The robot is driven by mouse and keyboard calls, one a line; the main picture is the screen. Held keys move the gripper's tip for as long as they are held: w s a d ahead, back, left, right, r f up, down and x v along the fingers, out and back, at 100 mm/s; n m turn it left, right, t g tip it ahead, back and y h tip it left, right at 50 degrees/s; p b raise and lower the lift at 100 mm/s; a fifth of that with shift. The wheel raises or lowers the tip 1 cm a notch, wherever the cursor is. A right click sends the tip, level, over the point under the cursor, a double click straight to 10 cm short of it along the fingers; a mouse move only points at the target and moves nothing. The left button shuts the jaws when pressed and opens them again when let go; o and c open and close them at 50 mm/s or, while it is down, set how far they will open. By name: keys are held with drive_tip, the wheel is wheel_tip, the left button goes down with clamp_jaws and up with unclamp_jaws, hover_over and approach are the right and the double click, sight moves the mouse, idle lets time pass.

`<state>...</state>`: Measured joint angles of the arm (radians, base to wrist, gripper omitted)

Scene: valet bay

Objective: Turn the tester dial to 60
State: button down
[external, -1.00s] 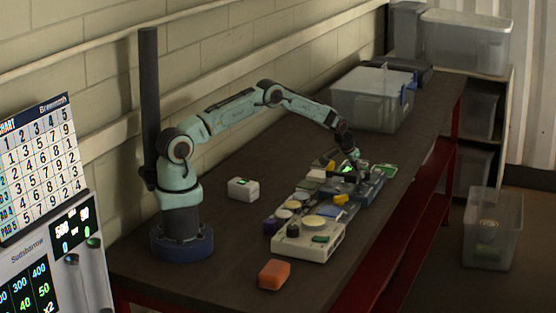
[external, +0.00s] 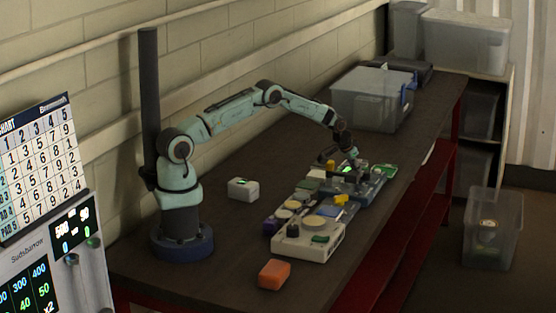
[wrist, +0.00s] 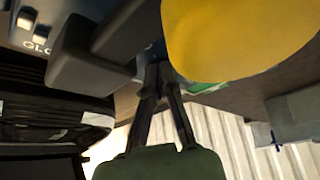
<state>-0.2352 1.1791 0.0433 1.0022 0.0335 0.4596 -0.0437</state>
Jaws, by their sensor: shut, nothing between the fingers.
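My gripper (wrist: 159,76) is shut and empty. In the wrist view its two thin dark fingers meet beside a dark grey block-shaped part (wrist: 90,62). Contact between them cannot be told. A large rounded yellow part (wrist: 235,35) is close to the camera. In the external view a low unit with a lit green display (external: 347,168) lies under my wrist. The fingertips are too small and dark there to place exactly. The tester dial cannot be made out for certain, and no dial reading is legible.
A white box with a black knob (external: 293,230) stands nearer my base. An orange block (external: 274,274) lies at the front edge, and a small white box (external: 242,188) stands left. A clear bin (external: 372,100) stands at the back.

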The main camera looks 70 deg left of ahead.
drive_tip(key=shift+a, duration=0.1)
idle(0.3)
drive_tip(key=shift+s, duration=0.35)
drive_tip(key=shift+r, duration=0.15)
wheel_tip(320, 180, up, 6)
drive_tip(key=shift+f, duration=0.15)
drive_tip(key=shift+w+d+f, duration=0.1)
drive_tip(key=shift+d+f, duration=0.15)
drive_tip(key=shift+f, duration=0.75)
drive_tip(key=shift+w+d+f, duration=0.1)
drive_tip(key=shift+d+f, duration=0.1)
drive_tip(key=shift+f, duration=0.85)
drive_tip(key=shift+d+f, duration=0.25)
drive_tip(key=shift+f, duration=0.75)
